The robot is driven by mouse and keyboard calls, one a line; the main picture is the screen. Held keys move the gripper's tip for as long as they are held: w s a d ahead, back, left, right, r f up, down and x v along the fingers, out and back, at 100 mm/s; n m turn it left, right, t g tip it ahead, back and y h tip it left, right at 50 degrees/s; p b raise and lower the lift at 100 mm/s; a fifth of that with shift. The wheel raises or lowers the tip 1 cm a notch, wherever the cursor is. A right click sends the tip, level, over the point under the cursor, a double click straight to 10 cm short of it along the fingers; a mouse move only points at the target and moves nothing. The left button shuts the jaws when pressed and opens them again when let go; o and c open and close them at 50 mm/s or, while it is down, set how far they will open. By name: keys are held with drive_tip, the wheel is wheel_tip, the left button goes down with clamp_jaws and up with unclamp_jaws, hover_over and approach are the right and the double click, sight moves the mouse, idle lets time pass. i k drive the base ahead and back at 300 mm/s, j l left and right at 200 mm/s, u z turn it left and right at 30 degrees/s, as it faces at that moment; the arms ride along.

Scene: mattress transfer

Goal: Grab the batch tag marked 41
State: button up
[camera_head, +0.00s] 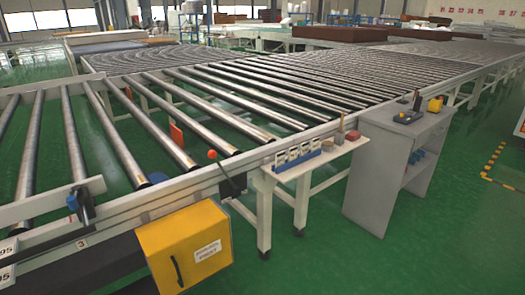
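Several small white tags with dark marks (298,153) stand in a row in a blue holder (283,168). The holder sits on a small white side table (335,157) against the near side of the roller conveyor. The tags are too small to read, so I cannot tell which one is marked 41. My gripper is not in view.
A reddish block and other small items (352,136) stand right of the holder. A grey stand (385,168) with tools on top is further right. A yellow box (186,247) and orange-knobbed lever (213,156) are left. Green floor (330,255) in front is clear.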

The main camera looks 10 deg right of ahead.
sight(304, 147)
drive_tip(key=i+l+u, duration=0.2)
drive_tip(key=u, duration=0.25)
drive_tip(key=i+l+u, duration=0.1)
drive_tip(key=l+u, duration=0.3)
drive_tip(key=i+l+u, duration=0.2)
drive_tip(key=l, duration=0.3)
drive_tip(key=l+u, duration=0.2)
drive_tip(key=l, duration=0.3)
drive_tip(key=l+u, duration=0.35)
drive_tip(key=l, duration=1.7)
drive_tip(key=k+l, duration=0.1)
drive_tip(key=l, duration=1.85)
